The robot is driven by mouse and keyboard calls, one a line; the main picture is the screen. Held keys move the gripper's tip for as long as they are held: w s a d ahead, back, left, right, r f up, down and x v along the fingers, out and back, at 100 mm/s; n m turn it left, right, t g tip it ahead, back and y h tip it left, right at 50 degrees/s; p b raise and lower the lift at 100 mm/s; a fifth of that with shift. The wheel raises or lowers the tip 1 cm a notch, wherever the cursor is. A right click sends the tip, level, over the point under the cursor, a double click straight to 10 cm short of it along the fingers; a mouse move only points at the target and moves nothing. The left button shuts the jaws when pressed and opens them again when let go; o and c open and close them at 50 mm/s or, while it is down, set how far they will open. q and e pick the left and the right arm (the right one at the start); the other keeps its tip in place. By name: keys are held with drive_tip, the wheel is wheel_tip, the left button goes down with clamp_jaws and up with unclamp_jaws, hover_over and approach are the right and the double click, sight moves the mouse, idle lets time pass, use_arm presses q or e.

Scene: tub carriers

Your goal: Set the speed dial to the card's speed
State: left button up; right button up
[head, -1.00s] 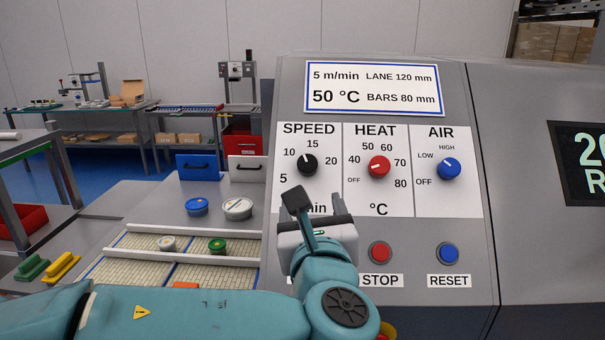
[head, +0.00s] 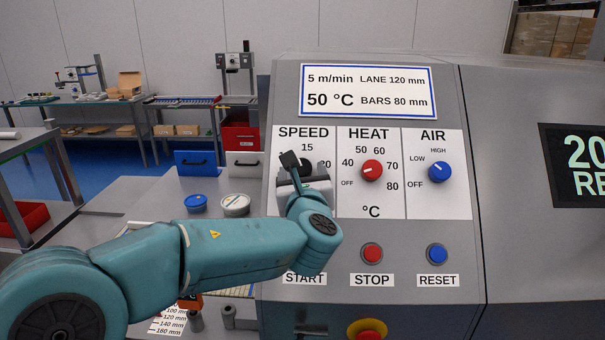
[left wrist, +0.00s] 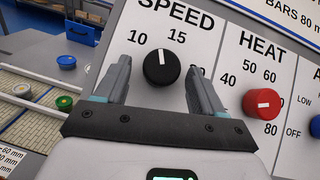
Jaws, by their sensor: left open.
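The card (head: 367,91) on the sloped panel reads 5 m/min, 50 °C, lane 120 mm, bars 80 mm. The black speed dial (left wrist: 161,68) shows clearly in the left wrist view. Its white mark points between 10 and 15. In the head view the dial (head: 306,166) is mostly hidden by my left gripper (head: 306,171), as are the 5 and 10 labels. My left gripper also shows in the left wrist view (left wrist: 159,65), open and empty, with one finger on each side of the dial and gaps between. My right gripper is out of view.
The red heat dial (head: 372,171) is close to the right of the speed dial; the blue air dial (head: 438,172) is further right. Stop (head: 372,253) and reset (head: 437,254) buttons sit below. A red button on a yellow base (head: 368,330) is at the bottom.

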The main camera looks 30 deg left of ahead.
use_arm(q)
drive_tip(key=shift+d, duration=0.15)
drive_tip(key=c, duration=1.1)
drive_tip(key=shift+o, duration=0.2)
